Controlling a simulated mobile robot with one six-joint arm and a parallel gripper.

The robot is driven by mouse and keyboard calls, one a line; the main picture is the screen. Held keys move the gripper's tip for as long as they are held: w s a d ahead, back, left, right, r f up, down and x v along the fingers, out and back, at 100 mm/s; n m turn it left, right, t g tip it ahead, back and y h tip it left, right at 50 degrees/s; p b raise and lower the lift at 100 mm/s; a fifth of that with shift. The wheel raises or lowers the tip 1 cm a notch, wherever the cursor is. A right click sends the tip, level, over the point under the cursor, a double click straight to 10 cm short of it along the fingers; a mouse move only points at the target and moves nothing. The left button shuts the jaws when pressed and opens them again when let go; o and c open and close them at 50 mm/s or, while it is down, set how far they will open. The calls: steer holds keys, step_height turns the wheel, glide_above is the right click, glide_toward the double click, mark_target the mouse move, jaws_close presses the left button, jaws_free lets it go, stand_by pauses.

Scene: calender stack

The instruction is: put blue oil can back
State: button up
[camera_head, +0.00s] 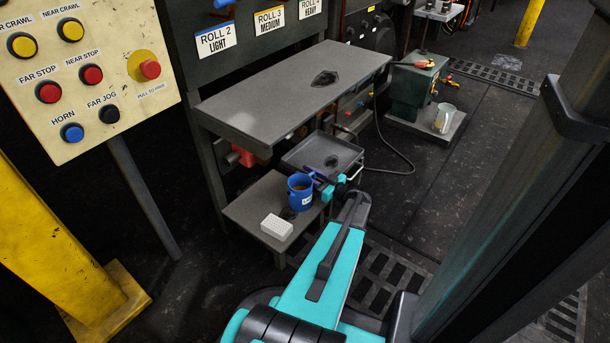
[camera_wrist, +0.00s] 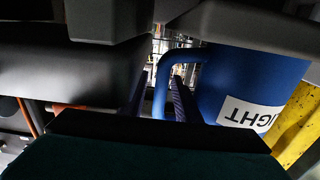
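The blue oil can (camera_head: 299,192) is upright at the lower shelf, dark inside, with a white label on its side. I cannot tell whether its base touches the shelf. In the wrist view the can (camera_wrist: 245,85) fills the right side, its label inverted and reading "LIGHT". My gripper (camera_head: 320,186) reaches the can from its right side. In the wrist view my gripper's two dark purple fingers (camera_wrist: 160,90) stand either side of the upright bar of the can's handle (camera_wrist: 160,80). I cannot tell whether they press on it.
A white perforated block (camera_head: 276,228) lies on the lower shelf (camera_head: 250,207) left of the can. A dark tray (camera_head: 310,146) is just behind, and a grey bench top (camera_head: 250,100) overhangs above. A pale mug-like can (camera_head: 444,118) stands at the back right.

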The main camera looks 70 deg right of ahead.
stand_by(0.3)
steer(key=p+v, duration=0.4)
steer(key=v, duration=0.8)
steer(key=shift+r, duration=0.1)
stand_by(0.5)
steer(key=shift+r+p, duration=0.15)
steer(key=shift+p, duration=0.15)
